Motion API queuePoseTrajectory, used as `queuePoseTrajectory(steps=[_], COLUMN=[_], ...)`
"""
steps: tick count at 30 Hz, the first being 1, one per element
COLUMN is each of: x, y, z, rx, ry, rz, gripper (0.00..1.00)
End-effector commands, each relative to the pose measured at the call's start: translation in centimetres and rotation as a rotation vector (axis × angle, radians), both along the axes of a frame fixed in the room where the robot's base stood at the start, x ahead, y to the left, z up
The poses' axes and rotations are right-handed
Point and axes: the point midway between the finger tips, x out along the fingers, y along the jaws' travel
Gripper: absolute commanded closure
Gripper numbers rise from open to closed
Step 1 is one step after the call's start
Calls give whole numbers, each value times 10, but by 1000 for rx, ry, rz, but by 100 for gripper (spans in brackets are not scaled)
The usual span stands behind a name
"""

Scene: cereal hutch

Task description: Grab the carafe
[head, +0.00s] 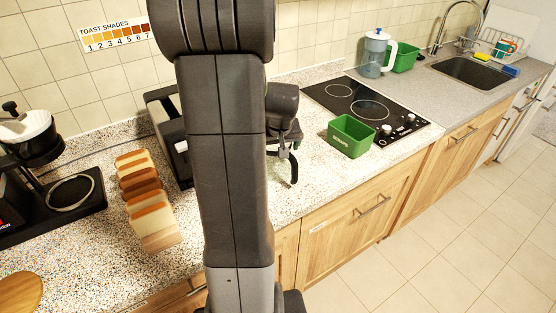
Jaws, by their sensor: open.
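My gripper (284,152) is open above the counter, just right of my arm, pointing down. A pale, greenish see-through shape, probably the glass carafe (276,171), shows just below it. Its left part is hidden behind my arm. A dark curved piece stands at its right side; I cannot tell whether it is a handle or a gripper finger. I cannot tell whether the gripper touches the glass.
Bread slices (146,200) and a coffee machine (70,192) stand left; a dark toaster (165,135) is partly behind my arm. A green bin (351,136) sits right, by the cooktop (350,98). A blue-lidded jug (373,57) stands farther back, near the sink (470,72).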

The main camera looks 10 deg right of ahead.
Motion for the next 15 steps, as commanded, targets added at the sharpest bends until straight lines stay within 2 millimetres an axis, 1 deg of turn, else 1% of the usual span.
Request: queuePoseTrajectory(steps=[3, 10, 11, 15], x=[2, 3, 3, 3], y=[0, 0, 0, 0], z=[-7, -8, -8, -8], rx=[1, 0, 0, 0], ry=[1, 0, 0, 0], rz=[0, 0, 0, 0], gripper=[0, 0, 2, 29])
